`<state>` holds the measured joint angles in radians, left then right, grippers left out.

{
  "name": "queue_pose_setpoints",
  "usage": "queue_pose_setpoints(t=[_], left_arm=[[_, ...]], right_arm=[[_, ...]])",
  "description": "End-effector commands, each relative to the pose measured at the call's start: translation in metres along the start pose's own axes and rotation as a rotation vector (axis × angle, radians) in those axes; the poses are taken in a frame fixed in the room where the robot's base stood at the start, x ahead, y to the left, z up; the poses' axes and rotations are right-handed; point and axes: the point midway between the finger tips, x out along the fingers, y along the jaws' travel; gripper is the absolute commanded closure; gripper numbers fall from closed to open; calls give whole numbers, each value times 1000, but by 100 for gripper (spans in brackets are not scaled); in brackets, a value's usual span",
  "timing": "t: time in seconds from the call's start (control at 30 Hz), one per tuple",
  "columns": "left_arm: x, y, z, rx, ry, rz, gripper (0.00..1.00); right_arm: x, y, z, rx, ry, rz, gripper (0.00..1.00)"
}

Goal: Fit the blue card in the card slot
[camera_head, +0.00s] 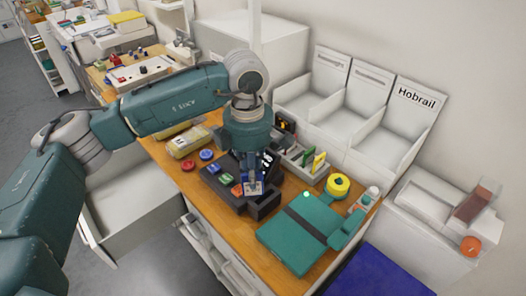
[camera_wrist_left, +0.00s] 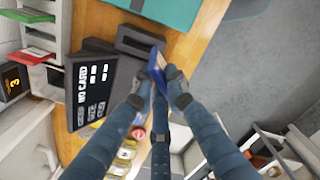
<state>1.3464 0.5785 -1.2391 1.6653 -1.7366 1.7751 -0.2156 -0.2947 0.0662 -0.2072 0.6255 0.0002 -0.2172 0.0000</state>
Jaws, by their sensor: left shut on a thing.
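My left gripper (camera_head: 253,186) points down over the wooden counter and is shut on the blue card. It also shows in the wrist view (camera_wrist_left: 158,86). The blue card (camera_wrist_left: 157,62) stands out from between the fingertips, seen nearly edge-on. A dark block (camera_wrist_left: 140,42), which looks like the card slot's housing, lies just beside and beyond the card. I cannot tell whether the card touches it. Next to it a black display (camera_wrist_left: 92,88) reads "NO CARD". In the head view the gripper partly hides the display and the dark block (camera_head: 266,206). My right gripper is not in view.
A teal folded item (camera_head: 285,238) with a dark band lies right of the block, near a yellow roll (camera_head: 338,184). Behind stands a grey rack (camera_head: 293,158) with green and yellow cards. White bins (camera_head: 345,123) line the back.

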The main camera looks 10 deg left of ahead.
Motion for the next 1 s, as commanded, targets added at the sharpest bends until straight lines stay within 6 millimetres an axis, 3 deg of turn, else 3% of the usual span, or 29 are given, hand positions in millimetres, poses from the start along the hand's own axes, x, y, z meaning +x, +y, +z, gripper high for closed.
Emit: queue_pose_setpoints(t=[0.2,0.4,0.67,1.0], left_arm=[[-15,21,20,-431,9,0,100],[-18,29,28,-634,14,3,100],[-10,31,29,-671,15,3,100],[18,30,28,-669,16,2,100]], right_arm=[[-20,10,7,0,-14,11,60],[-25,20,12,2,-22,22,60],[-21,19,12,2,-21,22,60],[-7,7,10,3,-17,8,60]])
